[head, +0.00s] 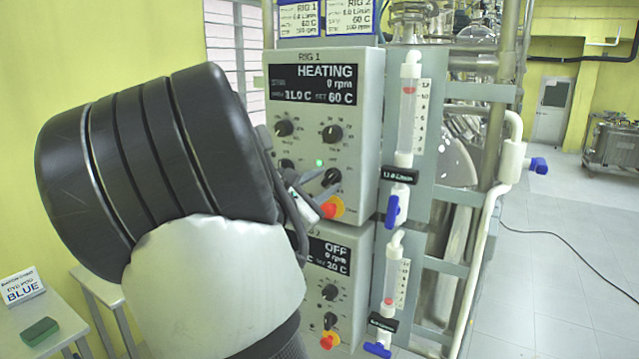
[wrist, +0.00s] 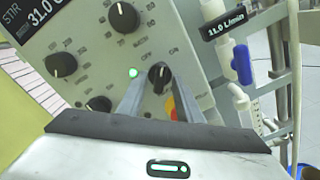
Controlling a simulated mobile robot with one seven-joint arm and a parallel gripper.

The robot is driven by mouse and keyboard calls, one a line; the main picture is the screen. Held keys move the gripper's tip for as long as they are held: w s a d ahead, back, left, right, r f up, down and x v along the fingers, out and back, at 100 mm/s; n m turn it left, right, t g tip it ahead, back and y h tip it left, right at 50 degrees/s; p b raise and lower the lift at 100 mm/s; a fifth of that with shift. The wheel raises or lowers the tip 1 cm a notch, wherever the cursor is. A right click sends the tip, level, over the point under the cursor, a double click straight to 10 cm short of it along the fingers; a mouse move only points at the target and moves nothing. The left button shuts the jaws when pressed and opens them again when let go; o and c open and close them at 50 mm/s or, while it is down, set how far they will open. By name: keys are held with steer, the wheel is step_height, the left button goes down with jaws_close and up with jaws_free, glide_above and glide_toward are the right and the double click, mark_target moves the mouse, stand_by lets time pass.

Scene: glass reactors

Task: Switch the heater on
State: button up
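The upper control box (head: 370,110), marked RIG 1, has a display (head: 313,84) reading HEATING, 0 rpm, 31.0 C and set 60 C. A green lamp (head: 319,162) is lit on its panel and also shows in the wrist view (wrist: 133,73). The lower right black knob (head: 331,177) sits beside the lamp. In the wrist view my gripper (wrist: 160,85) has one finger on each side of this knob (wrist: 159,74). The fingers stand apart at the knob; any contact is hard to make out. In the head view my arm partly covers the box's left side.
A red and yellow stop button (head: 331,208) is just below the knob. The lower box, RIG 2, has a display (head: 327,254) reading OFF. Flow meters (head: 408,105) with blue valves (head: 392,211) stand at right. A small table (head: 55,322) is at lower left.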

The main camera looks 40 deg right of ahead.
jaws_close()
steer(key=shift+f+b, duration=0.2)
steer(key=shift+b, duration=0.25)
steer(key=m+b, duration=0.1)
steer(key=b, duration=0.2)
steer(key=shift+f+m, duration=0.3)
steer(key=shift+m, duration=0.1)
steer(key=m+b, duration=0.1)
steer(key=b, duration=0.2)
steer(key=shift+r+m, duration=0.1)
steer(key=shift+m, duration=0.3)
steer(key=shift+r+m+b, duration=0.35)
steer(key=shift+m+b, duration=0.15)
steer(key=shift+b, duration=0.2)
jaws_free()
